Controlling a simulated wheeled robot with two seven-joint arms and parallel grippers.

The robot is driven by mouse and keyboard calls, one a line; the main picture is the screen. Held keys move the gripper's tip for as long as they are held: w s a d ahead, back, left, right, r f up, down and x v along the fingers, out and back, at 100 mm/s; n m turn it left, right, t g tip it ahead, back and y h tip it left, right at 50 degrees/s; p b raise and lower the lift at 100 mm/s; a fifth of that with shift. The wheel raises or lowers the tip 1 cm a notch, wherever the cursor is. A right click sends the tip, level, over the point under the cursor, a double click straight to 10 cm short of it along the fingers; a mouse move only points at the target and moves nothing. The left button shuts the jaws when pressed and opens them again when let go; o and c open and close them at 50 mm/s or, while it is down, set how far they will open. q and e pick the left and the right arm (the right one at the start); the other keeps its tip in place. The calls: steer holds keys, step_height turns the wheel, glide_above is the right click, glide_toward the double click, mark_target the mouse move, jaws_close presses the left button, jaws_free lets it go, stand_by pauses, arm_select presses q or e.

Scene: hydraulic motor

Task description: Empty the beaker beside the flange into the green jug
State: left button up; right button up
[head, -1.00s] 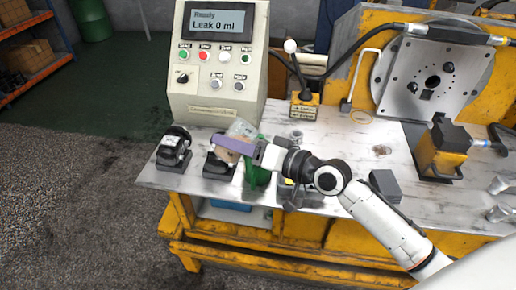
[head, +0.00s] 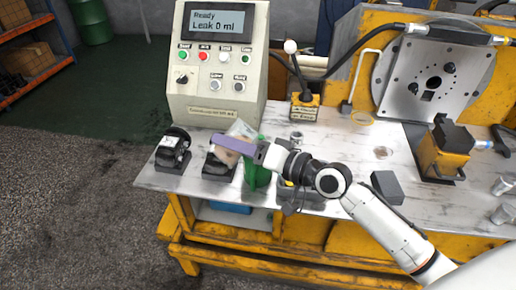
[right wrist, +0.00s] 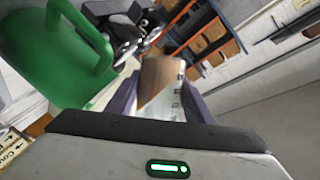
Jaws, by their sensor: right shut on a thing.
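My right gripper (head: 233,146), with purple fingers, is shut on a clear beaker (head: 241,130) holding brown liquid. The beaker is tilted. It also shows between the fingers in the right wrist view (right wrist: 160,88), with the brown liquid lying to one side. The green jug (head: 258,177) stands on the bench just right of and below the beaker, partly hidden by my gripper and arm. In the right wrist view the jug (right wrist: 58,65) is at the left, apart from the beaker. No stream of liquid is visible. The flange (head: 407,88) is the round metal plate at the right. My left gripper is out of view.
A control box (head: 215,65) reading "Leak 0 ml" stands behind. Black devices (head: 173,152) sit at the bench's left end. A grey block (head: 386,187), a yellow-and-black unit (head: 446,150) and small metal cups (head: 502,187) are at the right. The bench centre is fairly clear.

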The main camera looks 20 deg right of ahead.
steer(key=shift+f+m+y+b, duration=0.1)
steer(key=shift+m+y+b, duration=0.2)
steer(key=shift+m+b, duration=0.6)
stand_by(0.4)
steer(key=shift+m+t+y+b, duration=0.3)
steer(key=shift+m+t+b, duration=0.25)
steer(key=shift+b, duration=0.65)
stand_by(0.8)
steer(key=shift+d+m+b, duration=0.1)
steer(key=shift+m+b, duration=0.35)
steer(key=shift+b, duration=0.05)
steer(key=shift+b, duration=0.35)
steer(key=shift+m+t+b, duration=0.25)
steer(key=shift+m+b, duration=0.1)
steer(key=shift+m, duration=0.15)
steer(key=shift+d+f+m+b, duration=0.1)
steer(key=shift+d+m+b, duration=0.05)
steer(key=shift+m+b, duration=0.35)
stand_by(0.4)
steer(key=shift+d+m+t+y+b, duration=0.2)
steer(key=shift+m+t+y+b, duration=0.15)
steer(key=shift+m+b, duration=0.4)
stand_by(0.4)
steer(key=shift+w+d+r+m+t, duration=0.15)
steer(key=shift+r+m+t, duration=0.1)
steer(key=shift+m+t, duration=0.15)
stand_by(0.3)
